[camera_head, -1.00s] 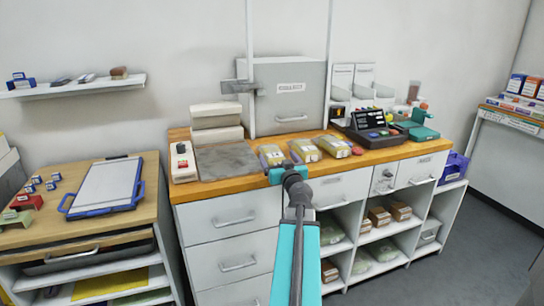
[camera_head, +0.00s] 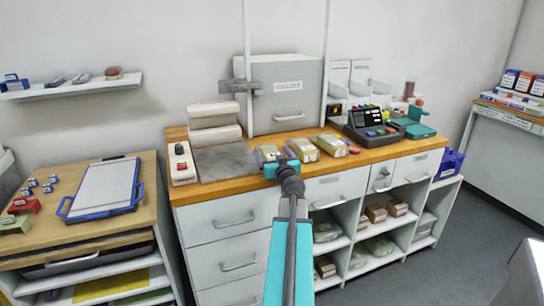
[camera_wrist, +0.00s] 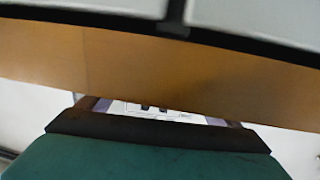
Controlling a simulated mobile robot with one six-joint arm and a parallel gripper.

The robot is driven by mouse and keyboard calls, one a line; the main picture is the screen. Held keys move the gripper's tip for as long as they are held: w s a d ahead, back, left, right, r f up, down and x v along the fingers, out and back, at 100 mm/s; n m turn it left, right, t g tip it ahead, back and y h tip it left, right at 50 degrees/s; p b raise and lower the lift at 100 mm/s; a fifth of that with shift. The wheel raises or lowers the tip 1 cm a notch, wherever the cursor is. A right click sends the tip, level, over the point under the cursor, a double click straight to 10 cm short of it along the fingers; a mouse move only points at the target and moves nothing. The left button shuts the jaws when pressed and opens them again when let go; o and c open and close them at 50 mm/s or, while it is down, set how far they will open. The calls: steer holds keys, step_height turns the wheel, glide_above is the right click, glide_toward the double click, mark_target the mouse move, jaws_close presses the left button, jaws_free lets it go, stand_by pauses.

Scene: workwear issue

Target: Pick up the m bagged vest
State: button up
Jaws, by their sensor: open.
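In the wrist view, a pale printed patch with purplish edges (camera_wrist: 160,109) shows beyond the teal gripper body, mostly hidden.
The wooden counter (camera_head: 215,190) has a grey pad (camera_head: 225,162) at left and a dark terminal (camera_head: 372,126) at right. A grey cabinet (camera_head: 287,95) stands behind the bags. A lower table with a clipboard (camera_head: 104,187) is at left. Grey floor lies at right.

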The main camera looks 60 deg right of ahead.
steer(key=c, duration=1.2)
steer(key=shift+r, duration=0.15)
steer(key=shift+r+p, duration=0.6)
steer(key=shift+r, duration=4.3)
